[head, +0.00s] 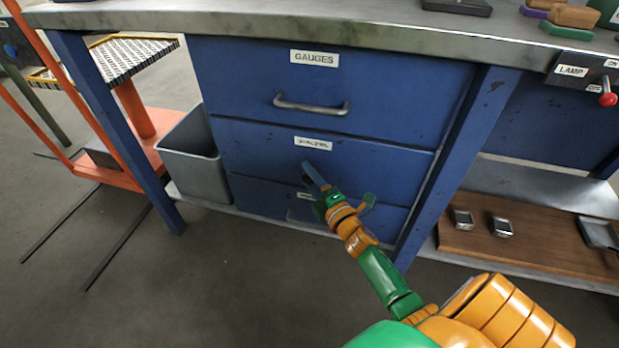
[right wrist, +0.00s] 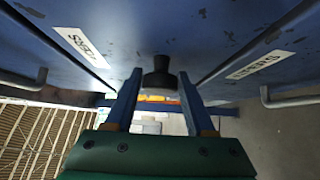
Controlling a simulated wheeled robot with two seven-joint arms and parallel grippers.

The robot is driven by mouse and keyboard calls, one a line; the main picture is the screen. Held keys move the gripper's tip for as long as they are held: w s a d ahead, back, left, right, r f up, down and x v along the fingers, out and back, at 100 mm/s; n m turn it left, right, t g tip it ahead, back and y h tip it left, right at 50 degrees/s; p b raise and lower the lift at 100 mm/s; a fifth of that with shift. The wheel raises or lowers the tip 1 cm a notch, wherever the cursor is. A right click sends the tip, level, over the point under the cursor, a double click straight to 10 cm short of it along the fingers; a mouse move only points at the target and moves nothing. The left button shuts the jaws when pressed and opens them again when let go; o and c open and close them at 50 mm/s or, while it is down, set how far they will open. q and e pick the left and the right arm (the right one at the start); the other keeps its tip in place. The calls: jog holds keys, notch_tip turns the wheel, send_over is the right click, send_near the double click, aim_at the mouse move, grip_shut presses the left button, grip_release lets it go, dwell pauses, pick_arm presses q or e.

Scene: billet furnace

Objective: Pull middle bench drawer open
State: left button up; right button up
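The blue middle drawer (head: 258,148) sits shut and flush under the drawer labelled GAUGES (head: 313,58). Its small white label (head: 313,143) is hard to read. My right gripper (head: 318,180) is in front of it, hiding its handle in the head view. In the right wrist view, my right gripper (right wrist: 160,85) has its two blue fingers apart on either side of a dark knob (right wrist: 160,77) on the middle panel. Slim gaps seem to show beside the knob; contact cannot be told. My left gripper is not in view.
The top drawer has a bar handle (head: 311,104); the bottom drawer (head: 262,196) is partly behind my arm. A grey bin (head: 188,160) stands left, a blue bench leg (head: 455,165) right. A lamp switch (head: 606,92) is at upper right. The floor in front is clear.

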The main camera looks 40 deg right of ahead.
grip_shut()
dwell(1.1)
